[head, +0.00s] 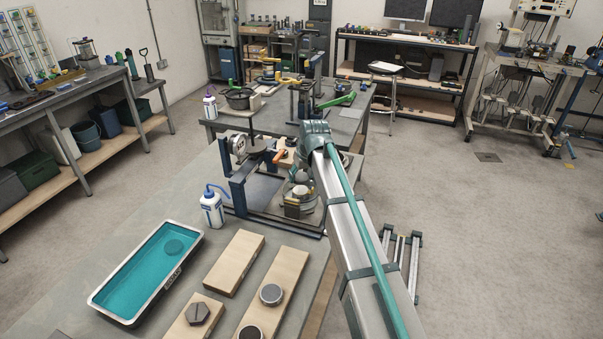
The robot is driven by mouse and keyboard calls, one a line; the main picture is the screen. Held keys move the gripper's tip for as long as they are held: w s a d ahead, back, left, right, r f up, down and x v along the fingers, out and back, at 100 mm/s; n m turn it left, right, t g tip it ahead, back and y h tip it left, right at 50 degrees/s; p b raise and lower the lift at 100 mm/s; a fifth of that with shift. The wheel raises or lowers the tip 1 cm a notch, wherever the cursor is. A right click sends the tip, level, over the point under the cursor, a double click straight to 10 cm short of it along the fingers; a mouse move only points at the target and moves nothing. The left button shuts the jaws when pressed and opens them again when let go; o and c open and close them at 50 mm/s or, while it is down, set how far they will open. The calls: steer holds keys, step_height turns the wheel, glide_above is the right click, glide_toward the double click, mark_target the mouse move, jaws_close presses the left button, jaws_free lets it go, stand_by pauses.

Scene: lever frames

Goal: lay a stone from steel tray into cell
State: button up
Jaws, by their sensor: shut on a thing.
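The steel tray (104,298) lies at the lower left of the bench, with a shiny rim and blue-green liquid inside. A round, partly clear vessel with pale and metal parts, seemingly the cell (298,194), stands in a dark blue lever frame (238,195) beyond the wooden blocks. My arm crosses from the lower right to just above that frame and covers its right side. I cannot make out my gripper's fingers or anything held in them.
Wooden blocks (234,262) lie right of the tray, some carrying metal pieces such as a hexagonal one (198,314) and a round one (271,294). A white wash bottle (212,208) stands left of the frame. A second bench (338,124) with more apparatus is behind.

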mark_target(302, 192)
steer(key=shift+f+b, duration=0.65)
steer(key=shift+f, duration=1.35)
steer(key=shift+f, duration=0.2)
steer(key=o, duration=1.3)
steer(key=shift+c, duration=0.2)
